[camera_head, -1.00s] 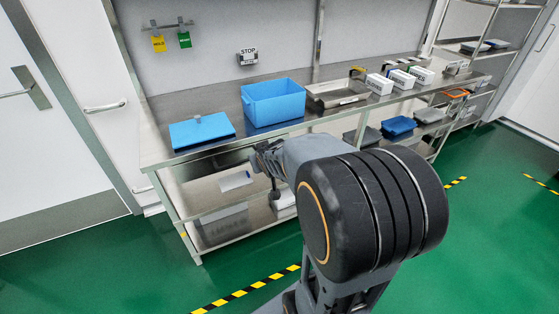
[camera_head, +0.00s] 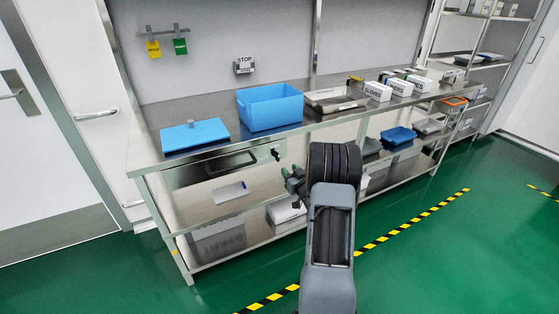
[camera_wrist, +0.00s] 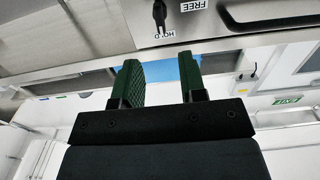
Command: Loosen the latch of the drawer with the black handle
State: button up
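The drawer (camera_head: 190,175) hangs under the left part of the metal bench and has a black handle (camera_head: 232,163). The latch (camera_head: 277,154), a small black knob, sits on the drawer front to the right of the handle. In the wrist view the latch (camera_wrist: 159,14) lies near the top edge, its lower end by the word HOLD; the FREE label (camera_wrist: 194,5) is beside it. The black handle (camera_wrist: 275,24) is at upper right there. My gripper (camera_head: 291,180) is below and slightly right of the latch, apart from it. Its green fingers (camera_wrist: 160,72) are open with nothing between them.
On the bench (camera_head: 150,160) stand a blue lid (camera_head: 195,135), a blue bin (camera_head: 270,108), a metal tray (camera_head: 337,100) and white boxes (camera_head: 378,92). A lower shelf (camera_head: 255,240) holds bins under the drawer. Green floor in front is clear.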

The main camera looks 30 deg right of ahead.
aim_at(278, 158)
jog(key=w, duration=0.6)
jog(key=w+d, duration=0.1)
jog(key=w, duration=0.2)
jog(key=shift+w+d, duration=0.1)
grip_shut()
